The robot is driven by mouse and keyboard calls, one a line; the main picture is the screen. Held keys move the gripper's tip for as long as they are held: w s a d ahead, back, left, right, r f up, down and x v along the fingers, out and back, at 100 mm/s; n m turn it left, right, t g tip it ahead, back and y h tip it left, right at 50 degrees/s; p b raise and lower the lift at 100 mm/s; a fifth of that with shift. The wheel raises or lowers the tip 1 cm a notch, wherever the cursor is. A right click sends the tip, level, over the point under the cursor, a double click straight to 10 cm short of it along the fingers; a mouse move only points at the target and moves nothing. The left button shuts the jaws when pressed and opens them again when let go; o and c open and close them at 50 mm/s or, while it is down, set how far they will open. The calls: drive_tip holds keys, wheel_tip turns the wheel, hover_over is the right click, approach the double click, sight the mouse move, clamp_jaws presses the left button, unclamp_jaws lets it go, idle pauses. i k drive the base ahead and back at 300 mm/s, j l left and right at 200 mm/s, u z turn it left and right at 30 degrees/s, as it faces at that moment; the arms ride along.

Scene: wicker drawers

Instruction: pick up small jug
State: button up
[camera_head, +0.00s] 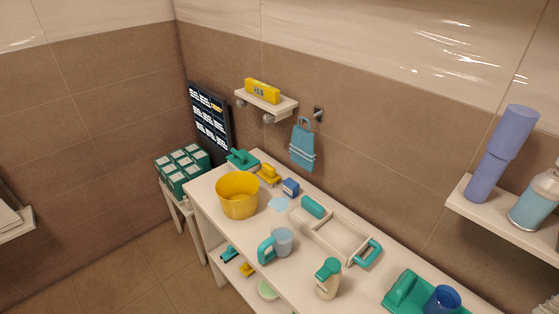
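A small jug (283,241) with a translucent pale blue body and a thick teal handle stands upright near the front edge of the white counter (304,262). Its handle points to the lower left in the picture. I take it to be the task's jug, as it is the only vessel with a side handle that I can make out. It looks empty, though the inside is hard to see. My gripper is not in view.
A yellow bucket (238,197) stands left of the jug. A cream tray (333,239) with teal handles lies right of it, with a teal-topped bottle (328,280) in front. A blue cup (443,301) is at the lower right. A wall shelf (500,222) overhangs the right side.

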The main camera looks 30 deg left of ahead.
sight(274, 246)
drive_tip(key=u, duration=1.7)
